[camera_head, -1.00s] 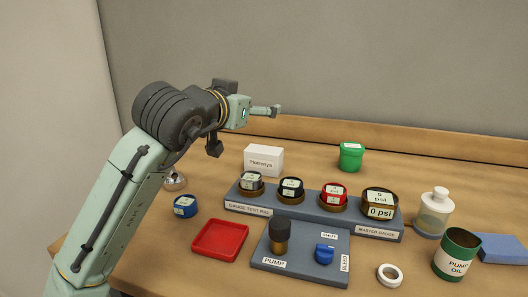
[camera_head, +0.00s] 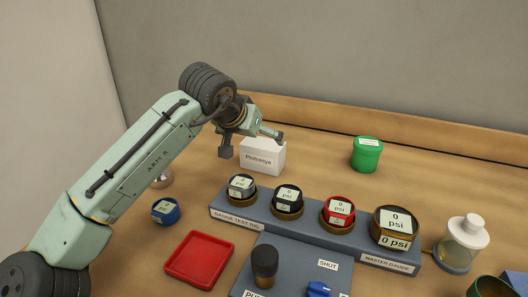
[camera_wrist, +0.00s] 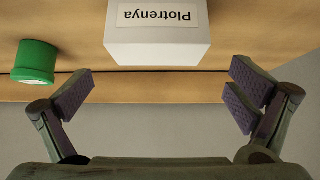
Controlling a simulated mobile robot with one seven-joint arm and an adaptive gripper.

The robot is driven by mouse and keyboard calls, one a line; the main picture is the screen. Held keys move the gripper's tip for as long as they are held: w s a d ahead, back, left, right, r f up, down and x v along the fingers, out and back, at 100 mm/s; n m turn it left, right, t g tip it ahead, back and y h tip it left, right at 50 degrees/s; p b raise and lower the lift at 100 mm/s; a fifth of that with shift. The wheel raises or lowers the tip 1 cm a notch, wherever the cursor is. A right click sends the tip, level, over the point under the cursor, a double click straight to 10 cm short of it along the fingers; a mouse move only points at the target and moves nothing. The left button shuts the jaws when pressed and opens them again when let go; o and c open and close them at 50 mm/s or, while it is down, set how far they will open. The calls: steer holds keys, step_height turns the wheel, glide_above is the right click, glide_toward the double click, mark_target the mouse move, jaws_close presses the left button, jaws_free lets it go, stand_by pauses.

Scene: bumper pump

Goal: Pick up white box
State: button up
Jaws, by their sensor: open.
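The white box (camera_head: 262,157) stands on the wooden table toward the back, with a label reading "Plotrenya" on its front. In the wrist view the white box (camera_wrist: 158,45) shows upside down at the top, ahead of and between the spread fingers. My gripper (camera_wrist: 160,95) is open and empty, and its fingers do not touch the box there. In the head view my gripper (camera_head: 268,135) is at the upper edge of the box, covering part of it. I cannot tell the exact gap between them.
A green container (camera_head: 367,154) stands right of the box. The gauge test rig (camera_head: 300,228) with several gauges lies in front. A red tray (camera_head: 199,259) and a blue-rimmed gauge (camera_head: 165,211) are at the front left. A clear bottle (camera_head: 461,245) stands at the right.

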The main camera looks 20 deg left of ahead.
mark_target(262, 143)
steer(key=p+x, duration=0.1)
steer(key=x, duration=0.5)
steer(key=shift+d+f+p, duration=0.15)
steer(key=shift+f+p, duration=0.15)
steer(key=shift+p, duration=0.1)
steer(key=c, duration=1)
